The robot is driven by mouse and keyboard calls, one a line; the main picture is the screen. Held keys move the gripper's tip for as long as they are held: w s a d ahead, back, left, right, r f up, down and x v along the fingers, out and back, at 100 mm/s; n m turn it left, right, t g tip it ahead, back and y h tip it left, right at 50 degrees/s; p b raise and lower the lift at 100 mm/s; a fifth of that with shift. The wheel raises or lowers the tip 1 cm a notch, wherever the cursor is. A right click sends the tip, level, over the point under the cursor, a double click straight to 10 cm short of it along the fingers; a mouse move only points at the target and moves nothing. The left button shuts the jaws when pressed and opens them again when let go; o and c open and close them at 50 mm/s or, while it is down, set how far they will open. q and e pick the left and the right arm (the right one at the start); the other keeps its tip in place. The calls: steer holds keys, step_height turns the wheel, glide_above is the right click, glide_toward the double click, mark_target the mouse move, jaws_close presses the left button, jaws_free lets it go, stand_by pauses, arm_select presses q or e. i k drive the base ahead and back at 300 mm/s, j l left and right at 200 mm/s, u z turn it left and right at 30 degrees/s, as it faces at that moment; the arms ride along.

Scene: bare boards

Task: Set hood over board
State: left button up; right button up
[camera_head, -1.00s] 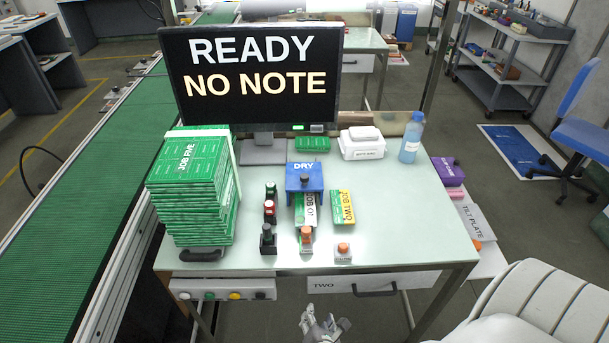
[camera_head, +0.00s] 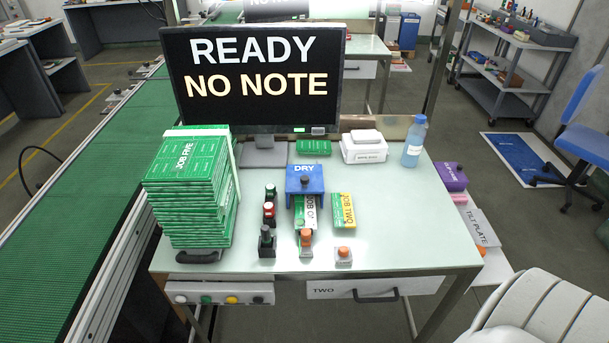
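A blue hood marked DRY (camera_head: 304,181), with a dark knob on top, stands on the glass-topped table. A board labelled JOB O-something (camera_head: 308,214) lies partly under the hood, its front end sticking out towards me; the rest is hidden. A second board, JOB TWO (camera_head: 344,210), lies flat just right of the hood, apart from it. A tall stack of green boards, JOB FIVE on top (camera_head: 187,170), stands at the table's left. Neither of my grippers shows in the current view.
Several black, red and orange push-buttons (camera_head: 267,236) stand left of and in front of the hood. A screen (camera_head: 255,80) reads READY, NO NOTE. A white box (camera_head: 363,151) and blue bottle (camera_head: 414,140) stand at the back right. The table's right side (camera_head: 410,215) is clear.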

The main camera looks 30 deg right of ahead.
mark_target(299, 178)
steer(key=k+l+u, duration=0.15)
steer(key=l, duration=0.2)
steer(key=l+u, duration=0.15)
steer(key=l, duration=0.25)
steer(key=k+l+u, duration=0.15)
steer(key=l, duration=0.2)
steer(key=k+l+u, duration=0.15)
steer(key=l, duration=0.15)
